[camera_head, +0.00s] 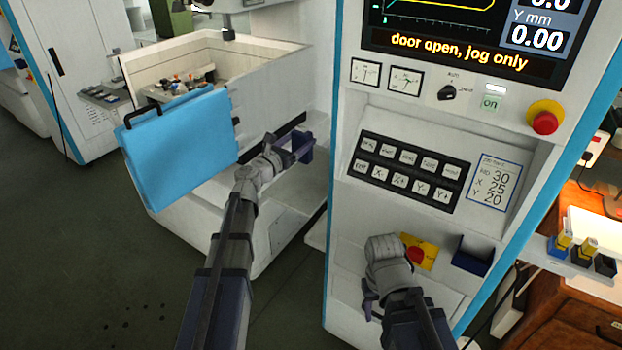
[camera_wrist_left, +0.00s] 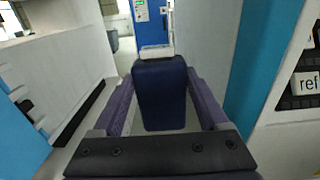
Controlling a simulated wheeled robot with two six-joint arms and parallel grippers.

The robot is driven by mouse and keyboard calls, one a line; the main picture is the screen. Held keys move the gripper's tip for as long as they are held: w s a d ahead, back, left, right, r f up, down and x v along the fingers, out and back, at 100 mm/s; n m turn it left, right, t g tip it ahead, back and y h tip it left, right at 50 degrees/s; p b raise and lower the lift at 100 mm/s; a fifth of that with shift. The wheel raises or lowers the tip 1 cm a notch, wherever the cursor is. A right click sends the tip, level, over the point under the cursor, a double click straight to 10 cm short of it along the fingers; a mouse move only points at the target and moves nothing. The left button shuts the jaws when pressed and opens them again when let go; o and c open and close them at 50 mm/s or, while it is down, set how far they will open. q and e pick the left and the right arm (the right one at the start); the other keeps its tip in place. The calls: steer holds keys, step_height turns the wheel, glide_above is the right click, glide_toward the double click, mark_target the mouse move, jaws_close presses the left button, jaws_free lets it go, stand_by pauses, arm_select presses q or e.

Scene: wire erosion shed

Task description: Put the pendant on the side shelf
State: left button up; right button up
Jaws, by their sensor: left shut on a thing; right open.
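My left gripper (camera_head: 294,146) is shut on the pendant, a dark blue block, and holds it in the air left of the control console. The pendant (camera_wrist_left: 160,92) shows clearly between the two purple fingers in the left wrist view; in the head view it is hard to tell from the fingers. A narrow white shelf (camera_head: 317,232) juts from the console's left side, below the left gripper. Another light shelf (camera_head: 545,261) sits on the console's right side. My right gripper (camera_head: 371,301) is open and low in front of the console, partly hidden by its wrist.
The console (camera_head: 345,225) has a keypad (camera_head: 408,170), a red stop button (camera_head: 544,121) and a dark blue holder (camera_head: 472,262). An open blue door (camera_head: 180,145) hangs on the machine tank at left. The floor at left is clear.

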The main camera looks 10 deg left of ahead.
arm_select(q)
steer(key=shift+f+b, duration=5)
steer(key=shift+f, duration=0.1)
steer(key=shift+f, duration=0.15)
steer(key=o, duration=1.5)
steer(key=shift+o, duration=0.2)
steer(key=shift+r, duration=0.3)
steer(key=v, duration=1.2)
